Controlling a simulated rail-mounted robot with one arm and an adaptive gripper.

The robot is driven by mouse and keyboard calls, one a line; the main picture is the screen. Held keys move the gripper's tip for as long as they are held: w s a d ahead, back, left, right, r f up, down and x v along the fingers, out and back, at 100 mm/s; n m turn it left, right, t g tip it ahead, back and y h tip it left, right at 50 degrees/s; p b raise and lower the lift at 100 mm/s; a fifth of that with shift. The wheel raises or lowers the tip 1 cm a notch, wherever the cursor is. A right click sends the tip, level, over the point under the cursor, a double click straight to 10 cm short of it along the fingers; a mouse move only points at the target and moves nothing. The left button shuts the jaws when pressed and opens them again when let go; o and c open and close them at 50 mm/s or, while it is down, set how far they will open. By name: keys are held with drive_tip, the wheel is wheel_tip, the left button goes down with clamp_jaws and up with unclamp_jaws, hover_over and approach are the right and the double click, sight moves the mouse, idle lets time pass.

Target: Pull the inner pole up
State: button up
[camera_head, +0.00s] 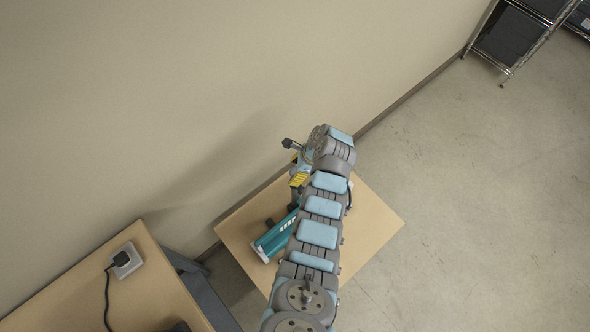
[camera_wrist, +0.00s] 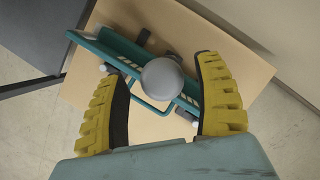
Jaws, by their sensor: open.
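My gripper (camera_head: 299,179) is over the small table, its yellow fingers pointing down toward a teal device. In the wrist view the fingers (camera_wrist: 161,70) are open, one on each side of a round grey knob (camera_wrist: 163,80). There is a gap between the knob and each finger. The knob seems to be the top end of the pole, seen nearly end-on; the pole's shaft is hidden beneath it. The teal device (camera_head: 273,239) lies on the table, partly covered by my arm; its long teal body also shows in the wrist view (camera_wrist: 110,52).
The small wooden table (camera_head: 372,225) has bare top to the right of my arm. A wall (camera_head: 150,90) runs close behind it. Another table (camera_head: 90,285) with a socket box (camera_head: 125,261) and cable stands at lower left. A shelf rack (camera_head: 510,38) is at upper right.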

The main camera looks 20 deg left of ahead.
drive_tip(key=shift+f, duration=0.1)
clamp_jaws()
idle(0.3)
